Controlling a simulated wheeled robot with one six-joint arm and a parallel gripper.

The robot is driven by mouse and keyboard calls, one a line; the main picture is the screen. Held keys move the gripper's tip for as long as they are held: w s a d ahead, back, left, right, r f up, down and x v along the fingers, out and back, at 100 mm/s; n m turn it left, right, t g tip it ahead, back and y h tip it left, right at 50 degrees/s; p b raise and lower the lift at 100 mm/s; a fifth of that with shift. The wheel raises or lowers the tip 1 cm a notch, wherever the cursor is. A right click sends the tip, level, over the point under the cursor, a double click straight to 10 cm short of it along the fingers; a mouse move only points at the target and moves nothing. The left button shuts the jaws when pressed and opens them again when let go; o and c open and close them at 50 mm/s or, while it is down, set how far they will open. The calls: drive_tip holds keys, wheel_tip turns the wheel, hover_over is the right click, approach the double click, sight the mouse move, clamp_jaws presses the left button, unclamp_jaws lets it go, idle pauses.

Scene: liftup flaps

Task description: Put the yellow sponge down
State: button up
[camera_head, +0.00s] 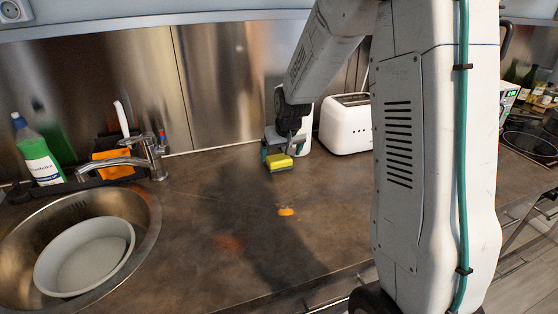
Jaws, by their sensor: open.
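The yellow sponge (279,162) is on the brown counter (205,205) toward the back, left of the toaster. Its front face shows yellow with a darker green edge. My gripper (280,150) is right above and behind the sponge, with its open fingers close around or over it. Whether the fingers touch the sponge is too small to tell. The sponge seems at or very near the counter surface.
A white toaster (346,127) stands right of my gripper. An orange spot (286,211) lies on the counter in front. At left are a sink with a grey bowl (84,257), a faucet (150,155) and a green-and-white bottle (37,153). The middle counter is free.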

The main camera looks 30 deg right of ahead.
drive_tip(key=s+a+r+n+g, duration=0.1)
drive_tip(key=s+a+r, duration=0.3)
drive_tip(key=s+r, duration=0.35)
drive_tip(key=s+a+r, duration=0.4)
drive_tip(key=s+r, duration=0.3)
drive_tip(key=s, duration=0.2)
drive_tip(key=s+a+g, duration=0.1)
drive_tip(key=s+a, duration=0.1)
drive_tip(key=s, duration=0.7)
drive_tip(key=s+a+n+g, duration=0.1)
drive_tip(key=s+a, duration=0.2)
drive_tip(key=s, duration=0.7)
drive_tip(key=shift+s+r+y, duration=0.15)
drive_tip(key=shift+r+y, duration=0.15)
drive_tip(key=shift+y, duration=0.1)
drive_tip(key=shift+o, duration=0.5)
